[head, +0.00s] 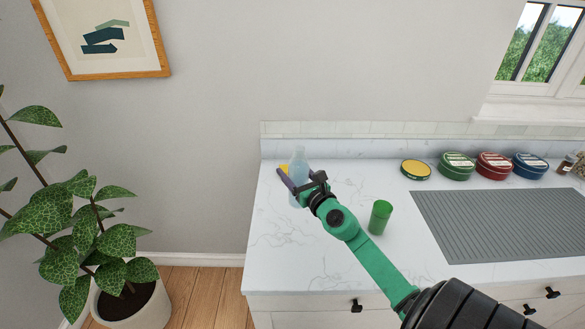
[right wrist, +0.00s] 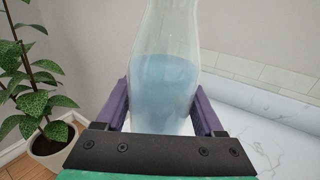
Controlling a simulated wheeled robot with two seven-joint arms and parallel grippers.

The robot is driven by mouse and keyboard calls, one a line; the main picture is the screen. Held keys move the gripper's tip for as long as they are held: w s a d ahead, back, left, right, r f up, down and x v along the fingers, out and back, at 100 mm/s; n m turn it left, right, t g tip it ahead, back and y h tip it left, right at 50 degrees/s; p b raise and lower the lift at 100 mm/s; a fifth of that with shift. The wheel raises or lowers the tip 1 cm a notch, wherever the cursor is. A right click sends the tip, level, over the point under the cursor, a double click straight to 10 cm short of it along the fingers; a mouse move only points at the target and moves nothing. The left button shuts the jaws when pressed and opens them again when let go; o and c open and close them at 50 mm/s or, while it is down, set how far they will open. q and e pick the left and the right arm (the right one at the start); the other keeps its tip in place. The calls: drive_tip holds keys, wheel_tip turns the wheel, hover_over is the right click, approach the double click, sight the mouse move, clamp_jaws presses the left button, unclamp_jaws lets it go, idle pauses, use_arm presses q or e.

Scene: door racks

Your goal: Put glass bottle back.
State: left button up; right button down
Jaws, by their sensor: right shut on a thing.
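The glass bottle (head: 299,161) is clear with pale blue liquid inside and stands upright near the left end of the white marble counter. It fills the middle of the right wrist view (right wrist: 164,85). My right gripper (head: 296,185) is shut on the bottle, with one purple finger on each side of it; the fingers also show in the right wrist view (right wrist: 161,108). My left gripper is not in view.
A green cup (head: 380,217) stands right of my right arm. Several round tins, including a yellow-topped one (head: 416,170), line the back. A grey ribbed mat (head: 510,225) covers the right side. A yellow item (head: 284,169) is beside the bottle. A potted plant (head: 130,303) stands left of the counter.

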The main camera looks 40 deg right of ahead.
wheel_tip(320, 180, down, 12)
drive_tip(key=b, duration=0.9)
drive_tip(key=shift+r, duration=0.1)
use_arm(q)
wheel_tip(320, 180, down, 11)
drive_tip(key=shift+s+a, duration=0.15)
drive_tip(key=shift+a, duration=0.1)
use_arm(e)
unclamp_jaws()
drive_tip(key=s+b, duration=0.1)
drive_tip(key=s, duration=0.2)
drive_tip(key=s+a+b, duration=0.1)
drive_tip(key=s, duration=0.3)
drive_tip(key=s+b, duration=0.2)
drive_tip(key=s, duration=0.2)
drive_tip(key=shift+s+a, duration=0.25)
drive_tip(key=shift+a, duration=0.1)
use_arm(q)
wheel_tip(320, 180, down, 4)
use_arm(e)
drive_tip(key=shift+s+r, duration=0.2)
drive_tip(key=shift+r, duration=0.05)
